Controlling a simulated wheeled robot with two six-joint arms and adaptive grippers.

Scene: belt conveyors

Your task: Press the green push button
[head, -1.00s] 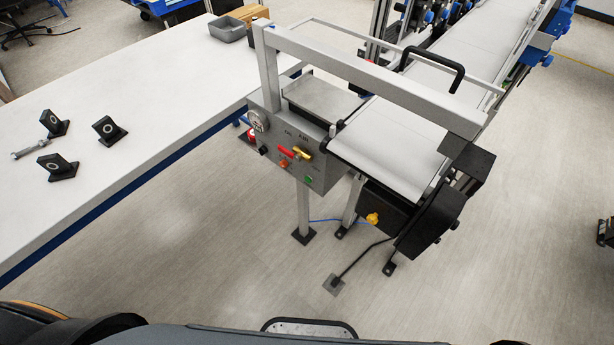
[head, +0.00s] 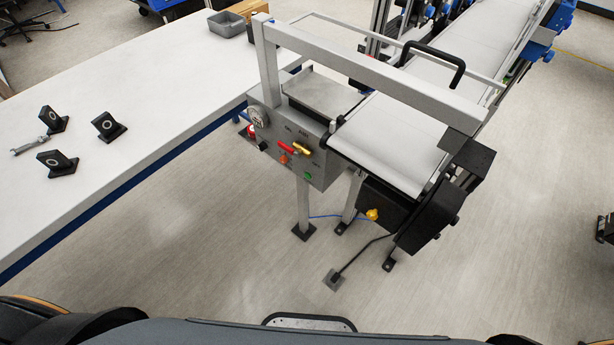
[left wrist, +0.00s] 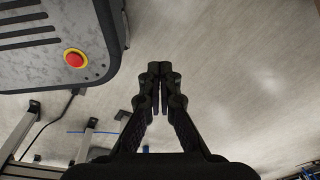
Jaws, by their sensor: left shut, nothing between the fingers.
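The green push button (head: 308,176) is on the lower right of the grey control panel (head: 322,171) at the near end of the belt conveyor. An orange button (head: 283,159), a red handle (head: 285,148) and a yellow handle (head: 303,149) sit to its upper left on the same panel. In the left wrist view my left gripper (left wrist: 160,68) is shut and empty, with bare floor beyond its fingertips. The green button cannot be made out in that view. Neither gripper shows in the head view.
A white table (head: 150,90) on the left holds several black brackets and a wrench (head: 29,146). The grey frame bar (head: 375,75) spans above the panel and belt (head: 390,140). A black motor box (head: 430,222) hangs at the right. Open floor lies in front.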

